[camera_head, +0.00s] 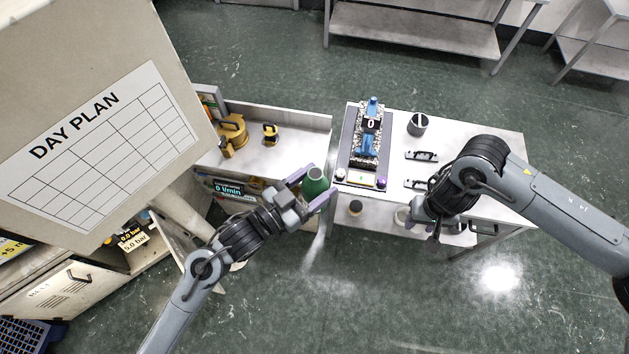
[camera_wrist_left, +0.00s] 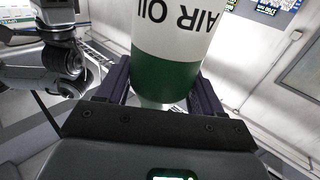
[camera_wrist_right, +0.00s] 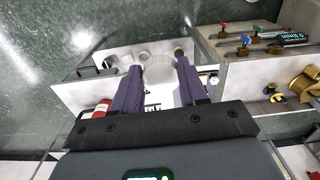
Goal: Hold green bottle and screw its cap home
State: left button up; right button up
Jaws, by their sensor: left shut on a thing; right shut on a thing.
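The green bottle (camera_head: 315,183) is held in my left gripper (camera_head: 320,186), out in front of the gap between the two benches. In the left wrist view the bottle (camera_wrist_left: 165,78) has a white band lettered "AIR OIL", and the fingers close on either side of its green part. My right gripper (camera_head: 423,224) is at the front edge of the right bench, well apart from the bottle. In the right wrist view a pale, blurred thing, seemingly the cap (camera_wrist_right: 162,76), sits between its fingers.
The left bench (camera_head: 285,155) holds yellow fittings (camera_head: 233,130). A "DAY PLAN" board (camera_head: 105,150) fills the upper left. Floor in front is free.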

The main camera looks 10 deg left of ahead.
jog(key=w+a+r+n, duration=0.4)
jog(key=a+r+n, duration=0.1)
jog(key=a+r, duration=0.7)
notch_tip(320, 180, up, 12)
jog(key=n, duration=0.5)
send_over(315, 175)
jog(key=shift+w+d+r, duration=0.1)
jog(key=shift+f, duration=2.05)
jog(key=shift+d, duration=0.1)
jog(key=shift+f, duration=0.8)
jog(key=shift+f, duration=0.55)
jog(key=m, duration=0.5)
jog(key=shift+m, duration=0.4)
jog(key=m, duration=0.4)
jog(key=shift+a, duration=0.2)
